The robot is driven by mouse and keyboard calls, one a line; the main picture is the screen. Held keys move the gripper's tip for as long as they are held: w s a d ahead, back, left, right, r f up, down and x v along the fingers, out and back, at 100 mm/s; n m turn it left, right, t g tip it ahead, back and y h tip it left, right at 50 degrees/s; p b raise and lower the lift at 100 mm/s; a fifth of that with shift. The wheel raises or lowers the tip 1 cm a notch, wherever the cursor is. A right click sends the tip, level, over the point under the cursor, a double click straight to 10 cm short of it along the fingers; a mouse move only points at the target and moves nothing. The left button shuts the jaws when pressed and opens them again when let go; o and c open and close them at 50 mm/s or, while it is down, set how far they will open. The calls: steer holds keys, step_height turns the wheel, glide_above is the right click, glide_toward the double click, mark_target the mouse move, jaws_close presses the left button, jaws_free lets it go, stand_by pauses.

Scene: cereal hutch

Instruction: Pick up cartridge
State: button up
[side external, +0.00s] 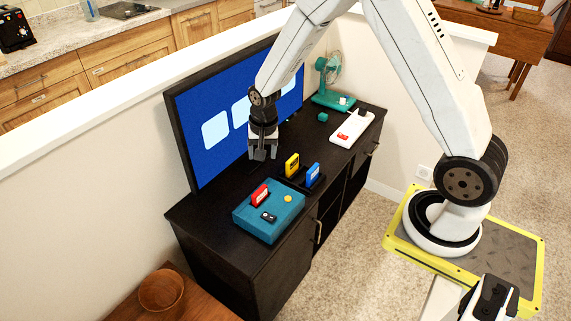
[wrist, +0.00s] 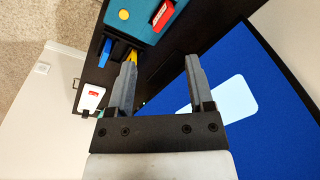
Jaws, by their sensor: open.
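A red cartridge (side external: 260,195) stands upright at the back of a teal console (side external: 285,215); it also shows in the wrist view (wrist: 162,14). A yellow cartridge (side external: 292,165) and a blue cartridge (side external: 313,175) stand in a black holder (side external: 288,181) beside the console. In the wrist view the blue cartridge (wrist: 117,51) is beside the left finger, which partly hides the yellow one. My gripper (side external: 262,154) is open and empty, pointing down above the cabinet, between the screen and the holder. It touches no cartridge.
A large screen (side external: 208,165) stands close behind my gripper on the black cabinet (side external: 195,212).

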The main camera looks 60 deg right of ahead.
steer(key=w+d+f+m, duration=0.3)
steer(key=w+f+m, duration=0.1)
steer(key=f, duration=0.3)
steer(key=m+g, duration=0.1)
steer(key=m, duration=0.3)
glide_above(259, 191)
steer(key=f, duration=0.7)
steer(key=shift+d+f, duration=0.2)
steer(key=shift+f, duration=0.15)
steer(key=shift+f, duration=0.1)
steer(key=shift+f, duration=1.2)
steer(key=shift+a+f, duration=0.1)
steer(key=shift+f, duration=2.5)
steer(key=shift+c, duration=0.2)
jaws_close()
